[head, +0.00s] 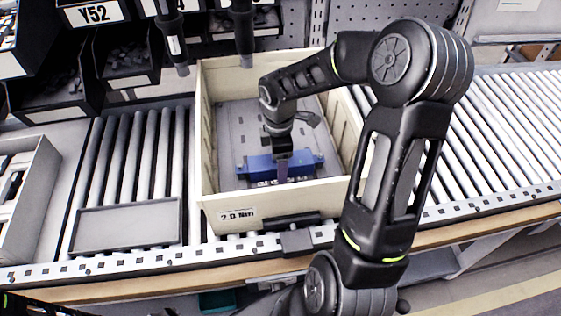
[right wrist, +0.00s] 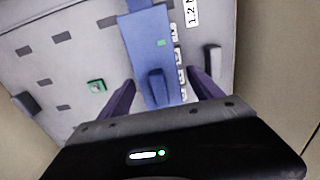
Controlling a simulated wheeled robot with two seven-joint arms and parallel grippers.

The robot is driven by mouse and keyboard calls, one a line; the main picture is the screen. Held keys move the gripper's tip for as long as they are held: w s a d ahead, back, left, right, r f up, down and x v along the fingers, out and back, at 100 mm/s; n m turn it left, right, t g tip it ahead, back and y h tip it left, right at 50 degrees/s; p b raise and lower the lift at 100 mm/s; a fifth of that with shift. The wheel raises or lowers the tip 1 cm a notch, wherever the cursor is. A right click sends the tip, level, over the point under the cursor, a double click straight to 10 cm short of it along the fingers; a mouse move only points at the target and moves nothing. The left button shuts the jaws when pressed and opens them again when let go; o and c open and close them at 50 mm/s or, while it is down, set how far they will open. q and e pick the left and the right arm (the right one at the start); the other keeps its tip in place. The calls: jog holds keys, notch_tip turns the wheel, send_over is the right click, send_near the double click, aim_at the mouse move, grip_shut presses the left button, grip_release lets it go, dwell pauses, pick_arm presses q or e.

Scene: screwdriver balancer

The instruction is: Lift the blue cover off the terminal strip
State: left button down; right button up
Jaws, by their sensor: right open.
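The blue cover (head: 252,166) is a long bar near the front inside of the cream crate. In the right wrist view the cover (right wrist: 146,45) runs up between my fingers, with a raised blue tab (right wrist: 157,86) on it. Terminals of the strip (right wrist: 179,65) show as a white row along the cover's right edge. My right gripper (head: 283,172) reaches down into the crate over the cover. In its wrist view the right gripper (right wrist: 161,77) is open, its purple fingers on either side of the tab and apart from it. My left gripper is out of view.
The cream crate (head: 275,204) stands on a roller conveyor (head: 480,135), its walls close around my right gripper. A grey panel (head: 233,122) lies inside. Two dark tools (head: 243,35) hang over the crate's back. Dark bins stand at the back left.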

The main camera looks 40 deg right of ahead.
grip_shut()
dwell(0.8)
